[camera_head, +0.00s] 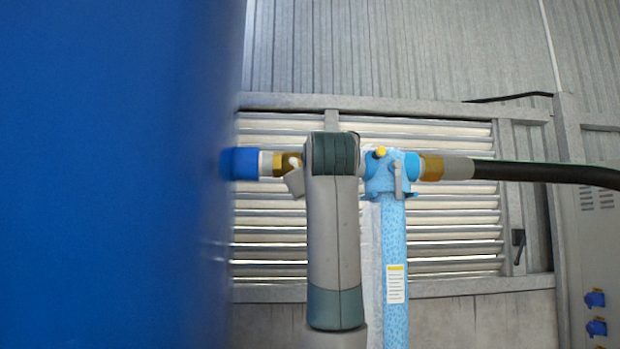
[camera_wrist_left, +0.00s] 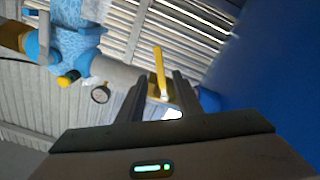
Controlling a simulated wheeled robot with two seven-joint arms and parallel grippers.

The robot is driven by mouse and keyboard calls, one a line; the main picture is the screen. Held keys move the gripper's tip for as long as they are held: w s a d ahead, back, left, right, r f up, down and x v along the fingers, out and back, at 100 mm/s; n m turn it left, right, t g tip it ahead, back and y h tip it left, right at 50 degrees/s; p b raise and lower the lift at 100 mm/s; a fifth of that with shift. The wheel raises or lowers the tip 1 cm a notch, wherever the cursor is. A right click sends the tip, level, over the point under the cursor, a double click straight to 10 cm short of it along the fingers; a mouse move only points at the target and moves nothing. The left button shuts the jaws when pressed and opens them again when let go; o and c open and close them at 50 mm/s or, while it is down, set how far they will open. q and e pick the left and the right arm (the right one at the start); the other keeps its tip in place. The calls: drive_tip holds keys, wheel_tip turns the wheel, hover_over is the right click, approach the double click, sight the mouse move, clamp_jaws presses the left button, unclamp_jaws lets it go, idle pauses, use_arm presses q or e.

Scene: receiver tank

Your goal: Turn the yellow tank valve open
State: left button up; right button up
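The yellow tank valve's lever (camera_wrist_left: 159,70) stands up between the two fingers of my left gripper (camera_wrist_left: 158,88) in the left wrist view. The gripper is open, with a gap visible on both sides of the lever; I cannot tell whether either finger touches it. In the head view, a grey arm link of mine covers the gripper and the lever. A brass fitting (camera_head: 290,162) shows just left of that link, on the pipe from the blue tank port (camera_head: 240,163). My right gripper is in neither view.
The big blue tank (camera_head: 100,170) fills the left of the head view. A light-blue standpipe (camera_head: 393,260) with a yellow knob (camera_head: 380,152) stands close right of my arm. A black hose (camera_head: 540,172) runs right from it.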

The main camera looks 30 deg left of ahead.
use_arm(q)
drive_tip(key=p+x, duration=0.4)
drive_tip(key=x, duration=0.4)
drive_tip(key=shift+w, duration=0.1)
clamp_jaws()
